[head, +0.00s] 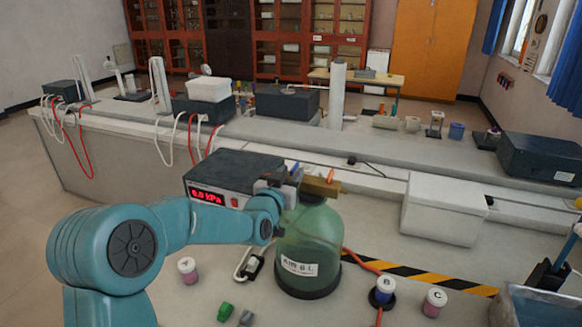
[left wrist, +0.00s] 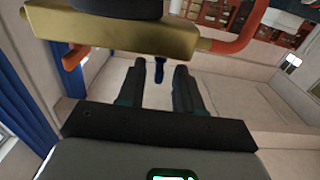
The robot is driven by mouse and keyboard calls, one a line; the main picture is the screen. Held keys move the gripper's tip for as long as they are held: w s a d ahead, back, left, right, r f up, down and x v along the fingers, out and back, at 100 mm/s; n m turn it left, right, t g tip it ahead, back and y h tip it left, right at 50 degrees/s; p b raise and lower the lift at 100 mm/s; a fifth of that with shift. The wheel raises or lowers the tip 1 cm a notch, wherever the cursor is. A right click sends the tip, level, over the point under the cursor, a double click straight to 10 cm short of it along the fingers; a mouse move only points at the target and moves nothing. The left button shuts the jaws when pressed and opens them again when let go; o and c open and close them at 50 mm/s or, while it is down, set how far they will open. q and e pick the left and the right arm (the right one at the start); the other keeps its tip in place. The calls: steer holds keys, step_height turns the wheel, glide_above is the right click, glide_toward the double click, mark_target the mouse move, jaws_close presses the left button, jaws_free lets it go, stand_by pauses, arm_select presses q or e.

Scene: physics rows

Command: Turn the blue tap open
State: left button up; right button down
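A green glass bottle (head: 308,245) with a white label stands on the bench. A brass block (head: 322,187) with orange-red tubes sits on its top, and it also shows in the left wrist view (left wrist: 130,36). My left gripper (head: 290,179) is at the bottle's top beside the block. In the left wrist view its two dark fingers (left wrist: 158,86) are apart, with the tap's lever between them and a gap on each side.
A pressure box (head: 235,170) reading 0.0 kPa stands behind my left arm. Jars marked B (head: 384,291) and C (head: 434,303) stand right of the bottle. A white box (head: 445,210) is behind them. A grey tub (head: 535,310) is at the lower right.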

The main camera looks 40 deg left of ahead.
arm_select(q)
steer(key=shift+w+r, duration=0.15)
steer(key=shift+w, duration=0.35)
steer(key=shift+a, duration=0.1)
jaws_close()
